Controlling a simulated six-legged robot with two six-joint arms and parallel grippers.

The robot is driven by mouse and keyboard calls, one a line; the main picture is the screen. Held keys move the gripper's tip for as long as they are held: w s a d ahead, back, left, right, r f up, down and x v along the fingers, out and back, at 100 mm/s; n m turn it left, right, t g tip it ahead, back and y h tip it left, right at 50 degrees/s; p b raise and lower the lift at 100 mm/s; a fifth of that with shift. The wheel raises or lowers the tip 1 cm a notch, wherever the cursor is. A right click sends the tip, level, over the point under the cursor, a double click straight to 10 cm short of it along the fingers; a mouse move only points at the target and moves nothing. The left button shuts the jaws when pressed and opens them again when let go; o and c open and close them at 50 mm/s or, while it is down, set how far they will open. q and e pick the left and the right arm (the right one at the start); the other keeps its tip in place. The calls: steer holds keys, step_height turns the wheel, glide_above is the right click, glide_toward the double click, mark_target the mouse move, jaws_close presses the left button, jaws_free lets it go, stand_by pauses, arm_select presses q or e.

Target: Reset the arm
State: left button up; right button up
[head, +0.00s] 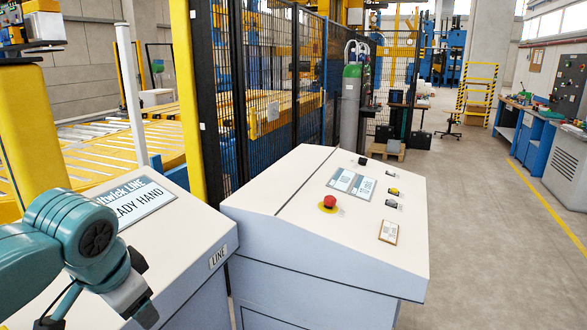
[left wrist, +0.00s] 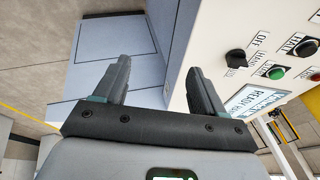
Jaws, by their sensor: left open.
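My left arm, teal and grey, comes in from the left in the head view, in front of a pale control console (head: 188,235). My left gripper shows in the left wrist view (left wrist: 158,70) with its two dark fingers spread apart and nothing between them. In that view the console face with its display (left wrist: 252,102), black knobs (left wrist: 236,58) and green button (left wrist: 277,73) lies to the right of the fingers, apart from them. In the head view the gripper is partly cut off at the bottom. My right gripper is in neither view.
A second console (head: 330,210) with a red emergency button (head: 329,202) stands right of the first. Behind it are a black mesh fence (head: 280,90) and a gas cylinder (head: 350,105). The floor (head: 480,220) on the right is clear up to a blue workbench (head: 530,135).

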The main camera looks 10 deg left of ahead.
arm_select(q)
steer(key=d+f+g+h, duration=0.1)
steer(key=d+f, duration=0.3)
steer(key=f, duration=0.6)
steer(key=d+f+n+g+h, duration=0.15)
steer(key=d+f, duration=0.25)
steer(key=f, duration=0.6)
steer(key=d+f+h, duration=0.2)
steer(key=d+f, duration=0.3)
steer(key=f, duration=0.6)
steer(key=s+d+f+n, duration=0.2)
steer(key=s+f, duration=0.6)
steer(key=s+d+f+n+g+h, duration=0.1)
steer(key=s+d+f+n, duration=0.1)
steer(key=s+f, duration=0.6)
steer(key=shift+d+n, duration=0.15)
steer(key=shift+n, duration=0.6)
steer(key=shift+w+f+g, duration=0.1)
steer(key=shift+w+g, duration=0.05)
steer(key=shift+g, duration=0.1)
